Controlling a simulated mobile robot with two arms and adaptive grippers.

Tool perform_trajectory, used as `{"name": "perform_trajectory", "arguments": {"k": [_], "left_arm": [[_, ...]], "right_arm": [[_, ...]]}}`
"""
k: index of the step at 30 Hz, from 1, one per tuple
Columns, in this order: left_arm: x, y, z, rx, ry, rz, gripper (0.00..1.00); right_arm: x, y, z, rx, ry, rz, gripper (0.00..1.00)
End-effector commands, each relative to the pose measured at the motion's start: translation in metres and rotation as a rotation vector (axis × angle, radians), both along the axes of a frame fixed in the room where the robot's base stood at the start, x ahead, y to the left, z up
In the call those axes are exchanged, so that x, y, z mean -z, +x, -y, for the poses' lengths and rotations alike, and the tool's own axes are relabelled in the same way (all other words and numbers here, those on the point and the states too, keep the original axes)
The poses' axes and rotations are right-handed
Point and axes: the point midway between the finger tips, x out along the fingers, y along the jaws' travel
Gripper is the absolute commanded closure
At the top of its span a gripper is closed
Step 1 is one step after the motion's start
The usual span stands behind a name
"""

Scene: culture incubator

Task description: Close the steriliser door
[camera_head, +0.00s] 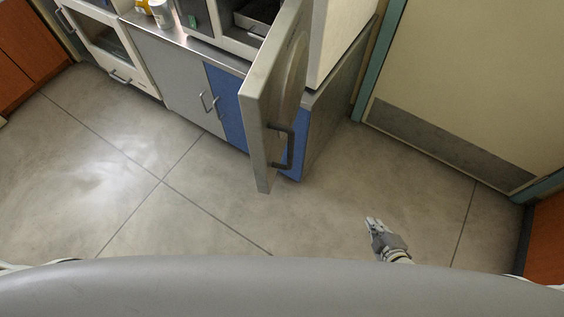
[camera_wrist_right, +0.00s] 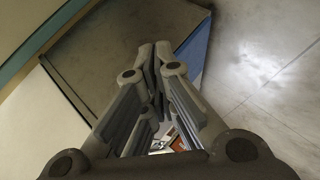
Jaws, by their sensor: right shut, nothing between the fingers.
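The steriliser door (camera_head: 257,115) is a thick grey metal door standing wide open, jutting out from the counter towards me. Its dark bar handle (camera_head: 289,148) is on the right-hand face near the lower end. The steriliser (camera_head: 236,42), partly hidden by the door, sits on the counter with its dark inside showing. My right gripper (camera_head: 372,222) is above the floor, right of and nearer than the handle, apart from the door. Its fingers are together and empty, as the right wrist view (camera_wrist_right: 154,48) also shows. My left gripper is not in view.
Below the counter are a grey cupboard (camera_head: 178,85) and a blue-fronted one (camera_head: 228,105). A cream room door (camera_head: 465,85) with a teal frame is at the right. A white glass-fronted unit (camera_head: 108,40) stands at the left. The floor (camera_head: 210,205) in front is clear.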

Motion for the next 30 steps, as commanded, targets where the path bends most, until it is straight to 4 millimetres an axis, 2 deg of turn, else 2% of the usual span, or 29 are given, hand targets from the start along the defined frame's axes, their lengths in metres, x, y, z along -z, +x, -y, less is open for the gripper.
{"name": "perform_trajectory", "arguments": {"k": [1, 3, 7, 9, 11, 12, 15, 18, 22, 25, 30], "left_arm": [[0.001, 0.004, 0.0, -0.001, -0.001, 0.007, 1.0], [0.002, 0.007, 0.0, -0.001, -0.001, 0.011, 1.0], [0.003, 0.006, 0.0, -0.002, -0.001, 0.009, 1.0], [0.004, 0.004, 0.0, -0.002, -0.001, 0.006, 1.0], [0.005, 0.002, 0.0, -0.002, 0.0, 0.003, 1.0], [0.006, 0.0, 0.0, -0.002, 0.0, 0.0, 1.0], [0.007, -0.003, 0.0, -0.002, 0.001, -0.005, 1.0], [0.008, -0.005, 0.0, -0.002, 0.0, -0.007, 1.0], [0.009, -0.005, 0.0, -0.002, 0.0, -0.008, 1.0], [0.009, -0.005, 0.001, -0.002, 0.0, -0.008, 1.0], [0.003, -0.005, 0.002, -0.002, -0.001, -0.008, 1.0]], "right_arm": [[-0.036, 0.023, -0.002, -0.113, -0.08, 0.122, 1.0], [-0.086, 0.047, -0.012, -0.275, -0.207, 0.296, 1.0], [-0.179, 0.069, -0.041, -0.56, -0.461, 0.626, 1.0], [-0.226, 0.067, -0.062, -0.706, -0.602, 0.809, 1.0], [-0.264, 0.06, -0.08, -0.824, -0.726, 0.969, 1.0], [-0.286, 0.052, -0.093, -0.899, -0.807, 1.076, 1.0], [-0.331, 0.025, -0.121, -1.064, -0.993, 1.328, 1.0], [-0.359, -0.003, -0.141, -1.184, -1.138, 1.539, 1.0], [-0.378, -0.029, -0.156, -1.275, -1.251, 1.719, 1.0], [-0.383, -0.038, -0.161, -1.303, -1.288, 1.78, 1.0], [-0.386, -0.036, -0.174, -1.304, -1.295, 1.794, 1.0]]}}
